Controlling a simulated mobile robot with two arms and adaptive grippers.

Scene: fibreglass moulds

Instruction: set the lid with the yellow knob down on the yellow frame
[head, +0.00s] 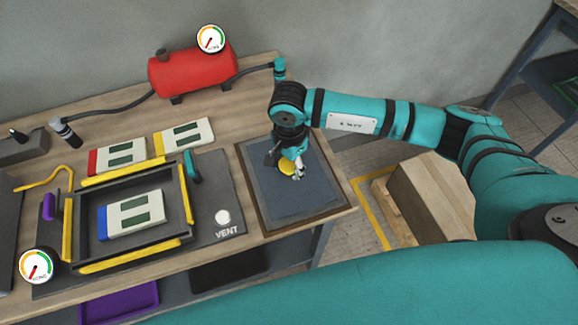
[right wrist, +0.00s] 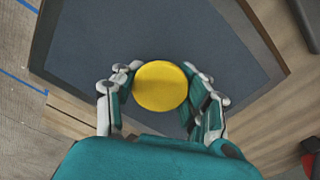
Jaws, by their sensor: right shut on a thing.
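The lid is a flat blue-grey panel (head: 310,200) with a darker rim at the right end of the bench; it fills much of the right wrist view (right wrist: 85,50). Its round yellow knob (head: 286,168) shows between my right fingers in the right wrist view (right wrist: 160,86). My right gripper (head: 293,172) is shut on the knob from above. I cannot tell whether the lid touches the bench. The yellow frame (head: 127,168) is a dark, open tray edged with yellow strips, left of the lid. My left gripper is not in view.
A white-green board with a blue end (head: 135,215) lies inside the frame. Similar boards with red (head: 117,158) and yellow (head: 185,137) ends lie behind it. A teal handle (head: 192,167) and a white VENT button (head: 222,217) are between frame and lid. A red tank (head: 190,73) stands behind.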

